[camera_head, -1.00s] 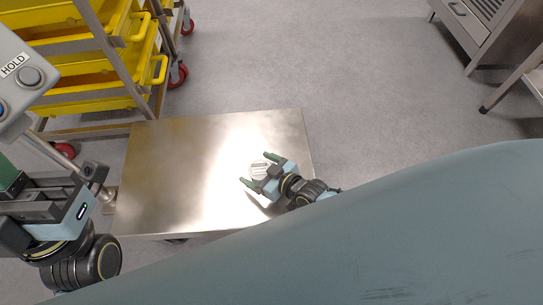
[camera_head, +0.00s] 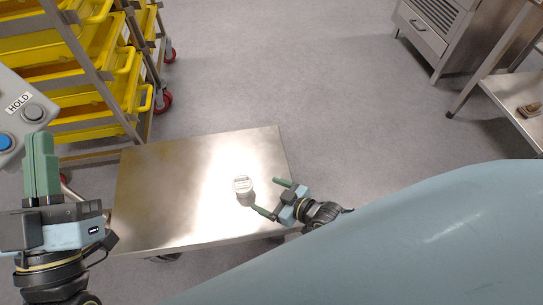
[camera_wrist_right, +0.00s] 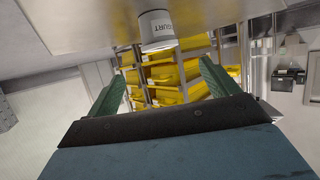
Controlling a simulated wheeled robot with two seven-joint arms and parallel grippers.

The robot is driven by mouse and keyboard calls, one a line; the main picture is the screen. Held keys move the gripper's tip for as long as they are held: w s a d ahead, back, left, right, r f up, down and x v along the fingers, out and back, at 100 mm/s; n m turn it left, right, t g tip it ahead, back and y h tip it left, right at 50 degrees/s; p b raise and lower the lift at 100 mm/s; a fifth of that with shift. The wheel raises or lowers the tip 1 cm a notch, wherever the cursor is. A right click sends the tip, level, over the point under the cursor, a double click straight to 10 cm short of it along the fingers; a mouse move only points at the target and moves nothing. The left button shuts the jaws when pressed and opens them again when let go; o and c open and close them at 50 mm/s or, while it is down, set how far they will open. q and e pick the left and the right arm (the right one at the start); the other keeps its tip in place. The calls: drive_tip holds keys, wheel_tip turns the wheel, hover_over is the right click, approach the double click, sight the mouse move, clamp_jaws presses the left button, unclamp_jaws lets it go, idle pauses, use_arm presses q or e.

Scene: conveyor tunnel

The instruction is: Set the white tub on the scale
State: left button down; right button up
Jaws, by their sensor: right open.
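The white tub (camera_head: 243,185) stands upright on a steel platform (camera_head: 160,200) in the head view. In the right wrist view the tub (camera_wrist_right: 157,30) appears upside down with lettering ending in "GURT". My right gripper (camera_head: 268,196) is open and empty, just right of the tub, fingers pointing towards it and apart from it. Its two green fingers (camera_wrist_right: 162,78) are spread in the wrist view, with the tub outside them. My left gripper (camera_head: 41,138) is at the far left, its green fingers together with nothing visible between them. I cannot tell for certain whether the platform is the scale.
A panel with a HOLD button (camera_head: 33,111) is at the left edge. A rack with yellow crates (camera_head: 95,85) stands behind the platform at left. A steel cabinet (camera_head: 424,35) and a shelf (camera_head: 515,98) are at right. Open floor lies between.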

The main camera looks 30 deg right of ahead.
drive_tip(key=a+r+t+y, duration=0.1)
drive_tip(key=a+r, duration=0.2)
drive_tip(key=r, duration=0.3)
drive_tip(key=w+a+r+t+y, duration=0.1)
drive_tip(key=a+r, duration=0.2)
drive_tip(key=r, duration=0.3)
drive_tip(key=a+r+t+y, duration=0.1)
drive_tip(key=a+r+t, duration=0.15)
drive_tip(key=r, duration=0.35)
drive_tip(key=s+d+r+m+t+h, duration=0.1)
drive_tip(key=d+r+t, duration=0.1)
drive_tip(key=r, duration=0.7)
drive_tip(key=s+d+r+m+t+h, duration=0.1)
drive_tip(key=s+d+r+t, duration=0.1)
drive_tip(key=r, duration=0.7)
drive_tip(key=s+d+r+t, duration=0.2)
drive_tip(key=r, duration=0.8)
drive_tip(key=shift+m+t+h, duration=0.35)
drive_tip(key=shift+m+h, duration=0.05)
